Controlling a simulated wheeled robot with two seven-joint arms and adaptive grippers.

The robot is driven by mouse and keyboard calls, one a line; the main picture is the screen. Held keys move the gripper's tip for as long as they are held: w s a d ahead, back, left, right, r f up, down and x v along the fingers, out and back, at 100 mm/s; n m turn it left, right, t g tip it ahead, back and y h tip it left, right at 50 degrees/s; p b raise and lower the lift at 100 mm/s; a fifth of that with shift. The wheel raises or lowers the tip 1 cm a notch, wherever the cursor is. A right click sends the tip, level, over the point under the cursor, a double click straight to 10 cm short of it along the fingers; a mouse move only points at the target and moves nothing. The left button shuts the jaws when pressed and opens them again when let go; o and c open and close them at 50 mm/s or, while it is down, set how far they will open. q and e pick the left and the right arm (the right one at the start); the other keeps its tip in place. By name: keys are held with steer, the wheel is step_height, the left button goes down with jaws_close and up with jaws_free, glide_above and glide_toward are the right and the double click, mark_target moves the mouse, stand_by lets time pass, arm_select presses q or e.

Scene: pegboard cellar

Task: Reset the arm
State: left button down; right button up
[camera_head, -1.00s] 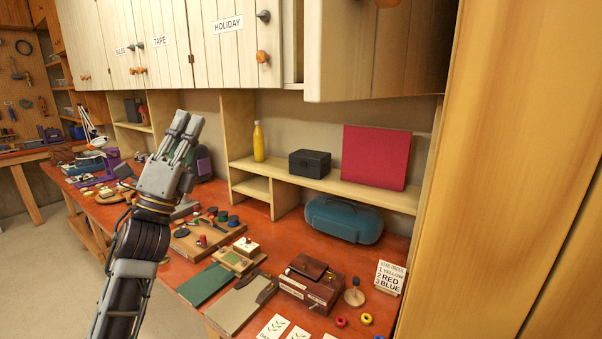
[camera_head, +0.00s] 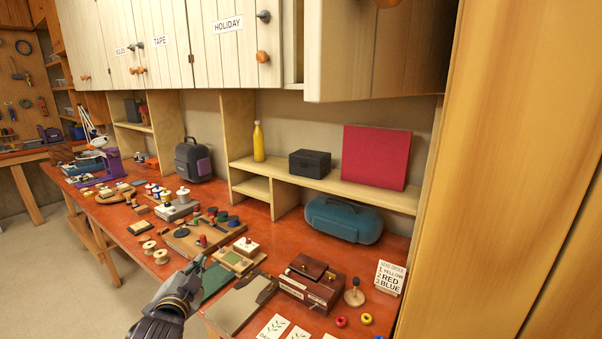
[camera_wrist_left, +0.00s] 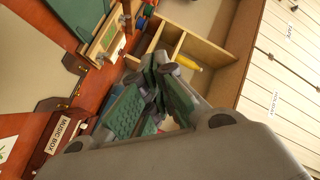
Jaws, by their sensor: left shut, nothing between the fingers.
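My left gripper (camera_head: 194,266) is low at the front edge of the red bench, over the dark green mat (camera_head: 216,278). It is shut with nothing in it. In the left wrist view its green-padded fingers (camera_wrist_left: 155,95) come together in the middle. Part of my left arm shows at the bottom of the head view. My right gripper is in neither view.
A grey-green board (camera_head: 238,305), a wooden music box (camera_head: 308,284) and a small post on a round base (camera_head: 354,293) stand right of the gripper. Wooden spools (camera_head: 161,256) lie to its left. A blue case (camera_head: 343,219) sits behind. Floor at left is clear.

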arm_select(q)
steer(key=s+d+f+n+g, duration=0.1)
steer(key=s+f+n+g, duration=0.15)
steer(key=s+f, duration=0.4)
steer(key=s+d+f+n+g, duration=0.1)
steer(key=s+f+g, duration=0.3)
steer(key=f, duration=0.5)
steer(key=s+d+f+n+g+h, duration=0.25)
steer(key=s+f+g, duration=0.5)
steer(key=s, duration=0.75)
step_height(320, 180, down, 34)
steer(key=s, duration=0.2)
steer(key=s+a+f, duration=0.3)
steer(key=s+f, duration=0.7)
steer(key=s, duration=0.1)
steer(key=s+a+f+g, duration=0.1)
steer(key=s+a+f, duration=0.2)
steer(key=s+f, duration=0.7)
steer(key=shift+s+a+f+y, duration=0.2)
steer(key=shift+s+a+y, duration=0.15)
steer(key=shift+s+y, duration=0.1)
